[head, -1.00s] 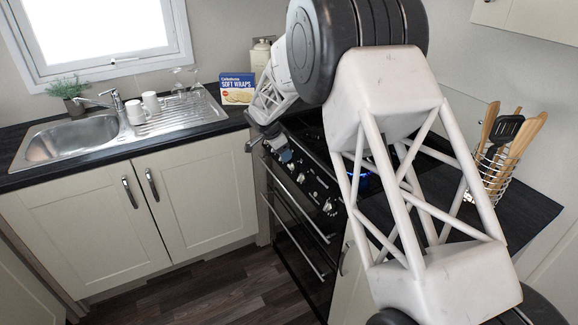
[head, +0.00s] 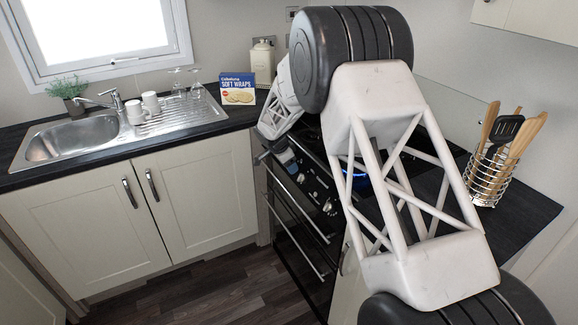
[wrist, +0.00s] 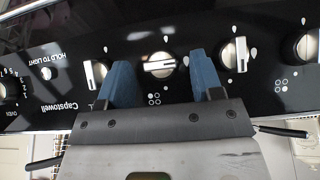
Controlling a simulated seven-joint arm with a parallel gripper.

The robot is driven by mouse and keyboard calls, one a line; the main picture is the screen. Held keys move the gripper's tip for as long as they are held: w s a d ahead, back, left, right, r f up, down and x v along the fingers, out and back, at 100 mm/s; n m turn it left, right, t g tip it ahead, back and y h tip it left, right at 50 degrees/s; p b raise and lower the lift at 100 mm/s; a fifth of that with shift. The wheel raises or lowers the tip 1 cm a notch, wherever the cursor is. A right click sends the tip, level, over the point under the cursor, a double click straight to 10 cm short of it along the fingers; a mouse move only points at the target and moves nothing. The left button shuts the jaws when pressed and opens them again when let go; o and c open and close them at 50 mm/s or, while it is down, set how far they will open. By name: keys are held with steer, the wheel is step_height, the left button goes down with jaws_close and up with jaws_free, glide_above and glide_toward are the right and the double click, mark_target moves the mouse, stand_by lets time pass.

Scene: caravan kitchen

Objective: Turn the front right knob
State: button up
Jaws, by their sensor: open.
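The cooker's black control panel (wrist: 60,100) fills the upper wrist view, its lettering upside down. A silver knob (wrist: 160,65) shows between my gripper's (wrist: 157,80) two blue fingers, which are apart on either side of it. Contact cannot be told. This knob's bar lies nearly level in the picture, while the bars of the knobs at left (wrist: 95,73) and right (wrist: 235,53) stand nearly upright. I cannot read which burner each knob serves. In the head view, my gripper (head: 287,160) is at the panel's far end, with the knob there mostly hidden.
My upper arm covers much of the hob; a blue glow (head: 357,171) shows on it. Oven handles (head: 300,235) run below the panel. A utensil basket (head: 490,182) stands on the right worktop. A soft wraps box (head: 237,89) and sink (head: 72,137) are at left.

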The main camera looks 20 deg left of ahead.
steer(key=shift+w+d+f, duration=0.1)
steer(key=shift+f, duration=0.2)
steer(key=c, duration=0.9)
